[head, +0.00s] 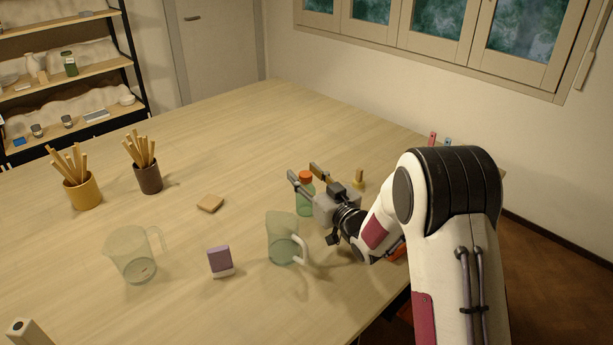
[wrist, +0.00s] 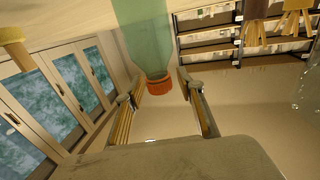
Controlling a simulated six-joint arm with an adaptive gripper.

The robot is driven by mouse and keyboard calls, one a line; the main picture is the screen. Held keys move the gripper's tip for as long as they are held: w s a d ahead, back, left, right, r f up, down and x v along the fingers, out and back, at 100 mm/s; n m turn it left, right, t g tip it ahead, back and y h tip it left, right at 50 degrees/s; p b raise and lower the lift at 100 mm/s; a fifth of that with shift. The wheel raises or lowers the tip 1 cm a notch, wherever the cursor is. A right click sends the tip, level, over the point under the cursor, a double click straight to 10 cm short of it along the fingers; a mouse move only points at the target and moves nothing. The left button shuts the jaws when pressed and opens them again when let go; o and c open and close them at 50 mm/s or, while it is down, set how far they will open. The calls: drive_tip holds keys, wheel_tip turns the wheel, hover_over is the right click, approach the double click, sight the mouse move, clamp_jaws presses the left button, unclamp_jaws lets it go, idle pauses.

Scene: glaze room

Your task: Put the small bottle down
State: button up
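The small bottle (head: 305,201) is pale green and see-through with an orange cap. It is upright and looks to stand on the wooden table (head: 230,130), though its base is partly hard to see. My gripper (head: 301,170) is level with the bottle's top, its fingers spread and pointing to the far left. In the wrist view, which is upside down, the bottle (wrist: 146,35) shows cap-down near the fingertips of my gripper (wrist: 161,82). Gaps show between the fingers and the cap, so nothing is gripped.
A clear green jug (head: 281,240) stands just in front of the bottle. Two pots of sticks, one yellow (head: 83,195) and one brown (head: 148,178), stand beyond. The far table is clear.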

drive_tip(key=shift+d+r, duration=0.1)
drive_tip(key=shift+r, duration=0.05)
drive_tip(key=v, duration=1.2)
idle(0.3)
idle(0.4)
drive_tip(key=s+d+r+m+g+h, duration=0.4)
drive_tip(key=s+d+r+h, duration=0.45)
drive_tip(key=s+d, duration=0.4)
drive_tip(key=s+f+m+g+h, duration=0.1)
drive_tip(key=s+g, duration=0.4)
drive_tip(key=s, duration=2)
drive_tip(key=shift+s+d+f+m+g, duration=0.25)
drive_tip(key=shift+f+m+g, duration=0.1)
drive_tip(key=shift+m, duration=0.35)
